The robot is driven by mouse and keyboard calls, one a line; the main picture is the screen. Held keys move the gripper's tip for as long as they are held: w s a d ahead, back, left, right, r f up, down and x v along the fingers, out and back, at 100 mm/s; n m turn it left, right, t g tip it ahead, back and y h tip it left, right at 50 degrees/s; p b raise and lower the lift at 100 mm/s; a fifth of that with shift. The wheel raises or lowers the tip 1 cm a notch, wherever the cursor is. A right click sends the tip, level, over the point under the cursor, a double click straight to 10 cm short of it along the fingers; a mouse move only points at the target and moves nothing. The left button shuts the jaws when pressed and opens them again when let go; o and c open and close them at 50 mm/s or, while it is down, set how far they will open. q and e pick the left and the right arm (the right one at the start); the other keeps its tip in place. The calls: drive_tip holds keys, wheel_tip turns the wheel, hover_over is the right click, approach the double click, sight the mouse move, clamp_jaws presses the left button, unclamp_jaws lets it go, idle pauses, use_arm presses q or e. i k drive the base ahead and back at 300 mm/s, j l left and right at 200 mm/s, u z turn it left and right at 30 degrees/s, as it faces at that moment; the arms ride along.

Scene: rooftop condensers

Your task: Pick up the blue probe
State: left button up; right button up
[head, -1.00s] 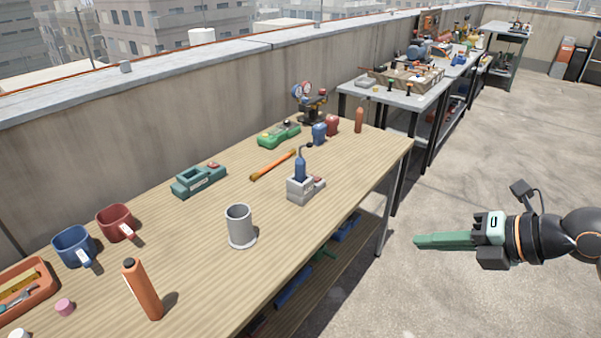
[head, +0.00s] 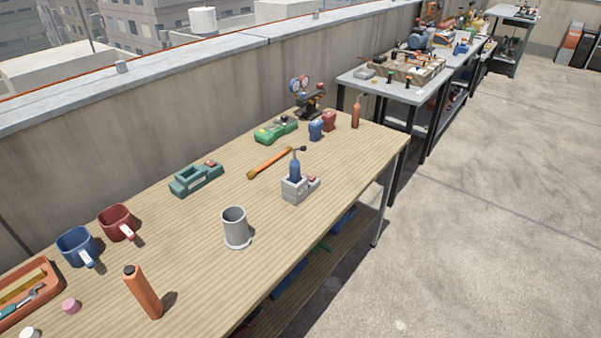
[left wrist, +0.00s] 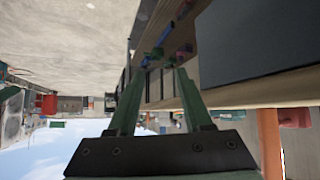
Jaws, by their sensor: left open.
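The blue probe (head: 295,172) stands upright in a small grey holder (head: 294,192) near the front edge of the wooden workbench. A thin dark stem rises from its top, bending to a dark tip. Neither gripper shows in the head view. In the left wrist view my left gripper (left wrist: 160,73) has two green fingers, spread apart with nothing held between them. I cannot make out the probe in that view. My right gripper is not in view.
On the bench (head: 190,225), a grey cup (head: 235,228) stands left of the holder and an orange cylinder (head: 144,293) nearer the front. An orange-handled tool (head: 268,163) and a green device (head: 276,131) lie behind the holder. Open floor (head: 470,240) is on the right.

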sight(294, 164)
drive_tip(key=i+l, duration=0.25)
drive_tip(key=l, duration=0.15)
drive_tip(key=i+l, duration=0.3)
drive_tip(key=l, duration=0.15)
drive_tip(key=i+l, duration=0.25)
drive_tip(key=l, duration=0.15)
drive_tip(key=i+l, duration=0.45)
drive_tip(key=l, duration=0.15)
drive_tip(key=i+l+u, duration=0.1)
drive_tip(key=i+l, duration=0.25)
drive_tip(key=l, duration=0.3)
drive_tip(key=u, duration=0.05)
